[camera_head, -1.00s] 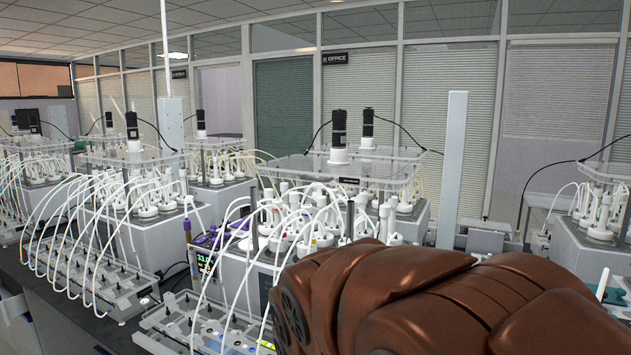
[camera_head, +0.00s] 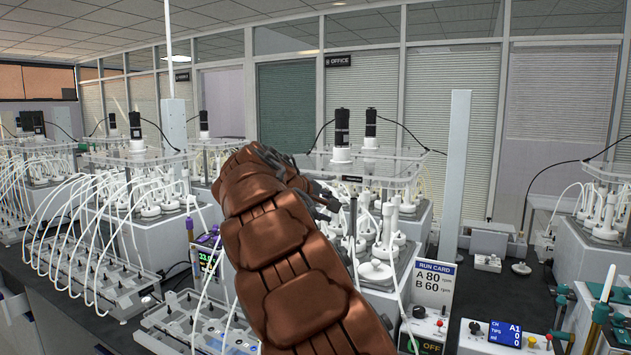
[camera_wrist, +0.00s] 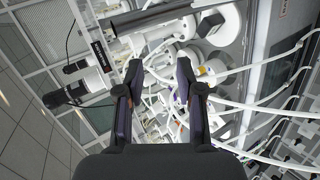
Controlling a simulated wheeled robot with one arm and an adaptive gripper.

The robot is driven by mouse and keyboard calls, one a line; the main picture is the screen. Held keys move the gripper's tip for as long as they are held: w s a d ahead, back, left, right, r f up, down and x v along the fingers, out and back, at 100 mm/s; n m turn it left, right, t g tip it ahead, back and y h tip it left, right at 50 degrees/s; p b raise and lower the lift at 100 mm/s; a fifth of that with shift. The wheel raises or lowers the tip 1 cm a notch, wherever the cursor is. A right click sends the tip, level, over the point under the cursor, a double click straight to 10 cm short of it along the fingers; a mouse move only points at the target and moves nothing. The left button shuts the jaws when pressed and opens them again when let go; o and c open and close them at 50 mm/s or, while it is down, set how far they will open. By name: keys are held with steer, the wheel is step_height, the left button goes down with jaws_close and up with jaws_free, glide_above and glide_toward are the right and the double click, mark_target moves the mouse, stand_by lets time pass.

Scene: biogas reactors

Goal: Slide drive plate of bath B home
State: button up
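A clear drive plate (camera_head: 388,176) lies on posts over the near bath (camera_head: 385,270), with a black motor (camera_head: 342,127) on a white mount. A small dark tag sits on its front edge; I cannot read a bath letter there. My gripper (camera_head: 328,201) is at the plate's front left, partly hidden by my arm, which covers much of the bath. In the wrist view my gripper (camera_wrist: 159,85) is open, its two dark fingers apart and nothing seen between them. The motor (camera_wrist: 62,96) and the tagged plate edge (camera_wrist: 103,55) show left of the fingers. I cannot tell whether they touch the plate.
White tubes and bottles crowd the bath below the plate. A run card (camera_head: 434,290) reads A 80, B 60 rpm, above a control box (camera_head: 425,333) showing OFF. A tall pale post (camera_head: 453,185) stands right of the bath. Another bath (camera_head: 590,250) stands far right.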

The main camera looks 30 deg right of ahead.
mark_target(315, 178)
steer(key=w+r+n+t+h, duration=0.25)
steer(key=w+r+t, duration=0.2)
steer(key=w, duration=0.85)
steer(key=shift+n+g, duration=0.25)
steer(key=shift+g, duration=0.2)
steer(key=shift+s+p+x, duration=0.2)
steer(key=shift+p+x, duration=1.35)
steer(key=shift+x, duration=2.45)
steer(key=shift+d+r, duration=0.15)
steer(key=shift+r, duration=0.05)
jaws_close()
steer(key=shift+s+f, duration=0.1)
